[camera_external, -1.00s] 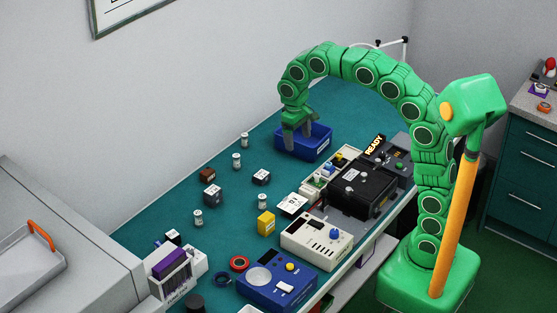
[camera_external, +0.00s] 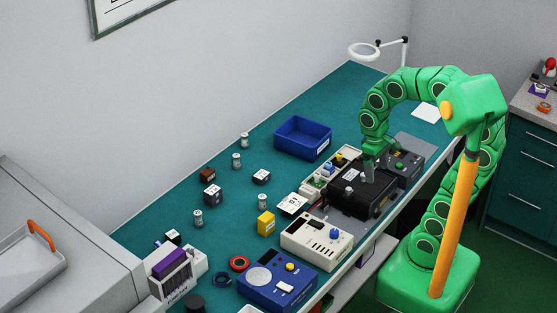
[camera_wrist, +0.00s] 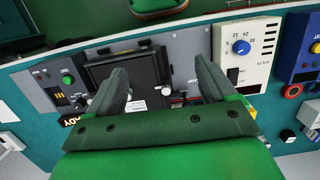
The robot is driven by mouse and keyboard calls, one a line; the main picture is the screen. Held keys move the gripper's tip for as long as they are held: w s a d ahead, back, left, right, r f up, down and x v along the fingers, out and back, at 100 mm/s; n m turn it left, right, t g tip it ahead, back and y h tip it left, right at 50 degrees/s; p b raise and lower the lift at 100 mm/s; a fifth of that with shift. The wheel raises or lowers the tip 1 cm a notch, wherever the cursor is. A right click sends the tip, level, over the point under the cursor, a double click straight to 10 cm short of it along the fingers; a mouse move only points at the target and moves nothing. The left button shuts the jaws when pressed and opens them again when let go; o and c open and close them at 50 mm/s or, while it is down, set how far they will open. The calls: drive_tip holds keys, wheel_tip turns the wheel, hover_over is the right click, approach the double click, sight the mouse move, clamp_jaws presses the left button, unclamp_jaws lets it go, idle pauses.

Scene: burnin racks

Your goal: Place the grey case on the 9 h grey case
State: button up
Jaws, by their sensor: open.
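My gripper (camera_external: 370,168) is open over the black box-like unit (camera_external: 352,200) on the bench. In the wrist view my gripper (camera_wrist: 163,75) has its two fingers apart, with the black unit's front and small light knobs between and beside them; I see nothing held. Small dark grey cases with pale tops stand mid-bench: one (camera_external: 213,196) in front of a brown case and another (camera_external: 261,177) to its right. Their markings are too small to read, so I cannot tell which is the 9 h grey case.
A blue bin (camera_external: 303,138) stands behind the black unit. Several small cylinders, a yellow block (camera_external: 266,223), a cream unit (camera_external: 317,241) and a blue unit (camera_external: 277,287) are on the bench. A component tray (camera_external: 330,172) is left of the black unit. Bare bench lies around the small cases.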

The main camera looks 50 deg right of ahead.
drive_tip(key=s+d+f, duration=0.1)
drive_tip(key=s+f, duration=0.1)
drive_tip(key=s, duration=0.5)
drive_tip(key=shift+s+f, duration=0.3)
